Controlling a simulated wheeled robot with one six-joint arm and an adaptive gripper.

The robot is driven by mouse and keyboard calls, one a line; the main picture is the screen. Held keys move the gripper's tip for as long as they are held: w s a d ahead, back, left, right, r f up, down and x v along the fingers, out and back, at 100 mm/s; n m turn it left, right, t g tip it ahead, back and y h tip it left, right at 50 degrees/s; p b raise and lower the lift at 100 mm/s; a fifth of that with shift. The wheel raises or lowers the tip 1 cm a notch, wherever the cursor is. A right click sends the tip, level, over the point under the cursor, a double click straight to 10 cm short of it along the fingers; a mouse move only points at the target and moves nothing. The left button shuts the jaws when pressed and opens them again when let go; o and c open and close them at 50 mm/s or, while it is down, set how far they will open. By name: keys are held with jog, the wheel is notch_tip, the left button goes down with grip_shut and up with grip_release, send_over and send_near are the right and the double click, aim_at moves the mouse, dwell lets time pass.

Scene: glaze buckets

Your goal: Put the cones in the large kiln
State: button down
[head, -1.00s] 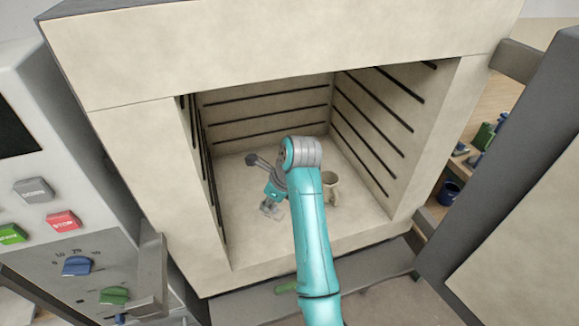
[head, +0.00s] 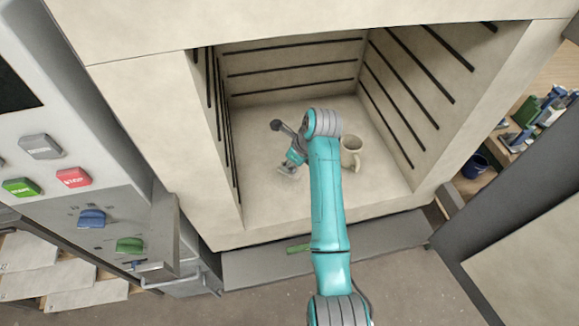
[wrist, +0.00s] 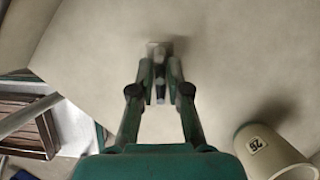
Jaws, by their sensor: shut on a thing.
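The large kiln (head: 225,238) stands open in front of me, with pale walls and dark lines along them. My arm reaches in, and my gripper (head: 290,168) is low over the kiln floor, left of centre. In the wrist view my gripper (wrist: 160,78) is shut on the cones (wrist: 160,90), a small dark piece between the fingertips. A pale grey base (wrist: 160,48) shows just beyond the tips. The fingers hide part of the cones, and I cannot tell whether the base touches the floor.
The control panel (head: 75,178) is at left, the open door (head: 530,250) at right. Floor around the cones is clear.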

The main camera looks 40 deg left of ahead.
jog(key=shift+f, duration=1.05)
jog(key=shift+f, duration=0.15)
jog(key=c, duration=1.1)
grip_release()
jog(key=shift+c, duration=0.2)
jog(key=v, duration=1.2)
